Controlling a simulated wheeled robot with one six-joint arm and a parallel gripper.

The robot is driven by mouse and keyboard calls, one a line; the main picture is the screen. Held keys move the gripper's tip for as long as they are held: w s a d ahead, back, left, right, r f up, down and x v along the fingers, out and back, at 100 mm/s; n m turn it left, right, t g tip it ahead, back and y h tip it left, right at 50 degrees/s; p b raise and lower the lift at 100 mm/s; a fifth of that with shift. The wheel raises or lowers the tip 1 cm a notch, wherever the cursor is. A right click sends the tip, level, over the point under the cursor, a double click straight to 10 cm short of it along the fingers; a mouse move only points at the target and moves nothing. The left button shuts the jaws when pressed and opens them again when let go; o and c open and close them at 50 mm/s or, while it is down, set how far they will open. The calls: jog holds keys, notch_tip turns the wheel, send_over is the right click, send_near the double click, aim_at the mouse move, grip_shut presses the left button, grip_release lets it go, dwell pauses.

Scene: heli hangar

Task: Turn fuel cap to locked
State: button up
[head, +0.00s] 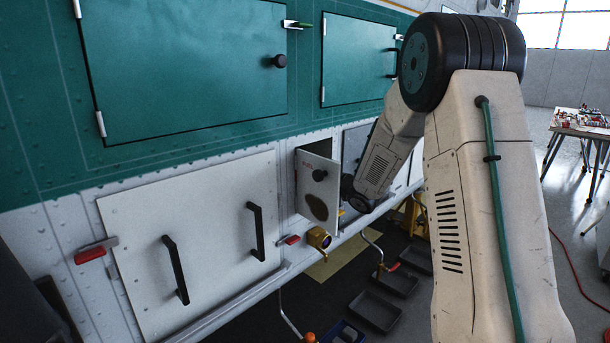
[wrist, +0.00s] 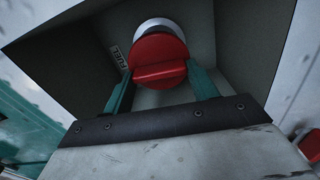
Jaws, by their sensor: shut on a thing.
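The fuel cap (wrist: 160,62) is a round red disc with a raised bar across it, on a pale metal neck inside a dark recess. It shows in the wrist view. My gripper (wrist: 160,80) has its two green fingers on either side of the bar and is shut on the cap. In the head view, the cap and my fingertips are hidden behind the small open door (head: 318,185) and my arm. A small label (wrist: 117,57) is on the recess wall left of the cap; I cannot read it.
The small door stands open from the white lower hull. A large white panel (head: 195,240) with two black handles is to its left. A yellow-and-black fitting (head: 319,239) sticks out below the door. Dark trays (head: 375,311) lie on the floor. A cluttered table (head: 580,127) stands far right.

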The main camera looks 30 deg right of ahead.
jog(key=m, duration=0.4)
jog(key=shift+d, duration=0.35)
jog(key=m, duration=0.5)
jog(key=shift+f, duration=0.1)
jog(key=m, duration=0.4)
jog(key=shift+a+f+m, duration=0.1)
jog(key=shift+f+m, duration=0.05)
jog(key=shift+m, duration=1.95)
jog(key=shift+s, duration=0.1)
jog(key=o, duration=1)
